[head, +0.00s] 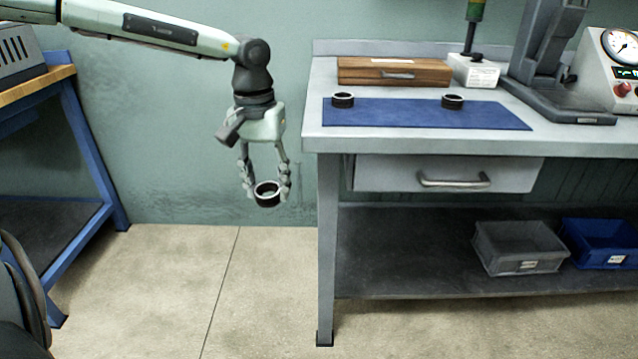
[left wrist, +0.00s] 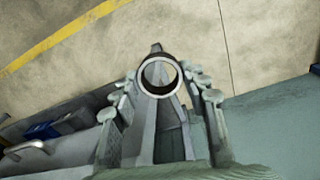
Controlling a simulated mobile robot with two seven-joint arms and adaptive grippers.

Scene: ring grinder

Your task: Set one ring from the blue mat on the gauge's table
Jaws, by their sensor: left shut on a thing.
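My left gripper (head: 266,188) is shut on a dark ring (head: 267,199) with a bright top face. It holds the ring in the air left of the workbench, below the height of the bench top. In the left wrist view the held ring (left wrist: 158,76) sits between the fingertips. Two more rings lie on the blue mat (head: 400,115): one at its left (head: 343,100) and one near its right part (head: 452,101). The gauge's table cannot be made out with certainty; a grey stand (head: 545,80) is at the bench's right. My right gripper is not in view.
A wooden box (head: 395,71) and a white block (head: 474,72) stand behind the mat. A dial unit (head: 612,75) is at the far right. A drawer handle (head: 454,182) juts out below the bench top. Grey (head: 520,246) and blue (head: 602,240) bins sit on the lower shelf.

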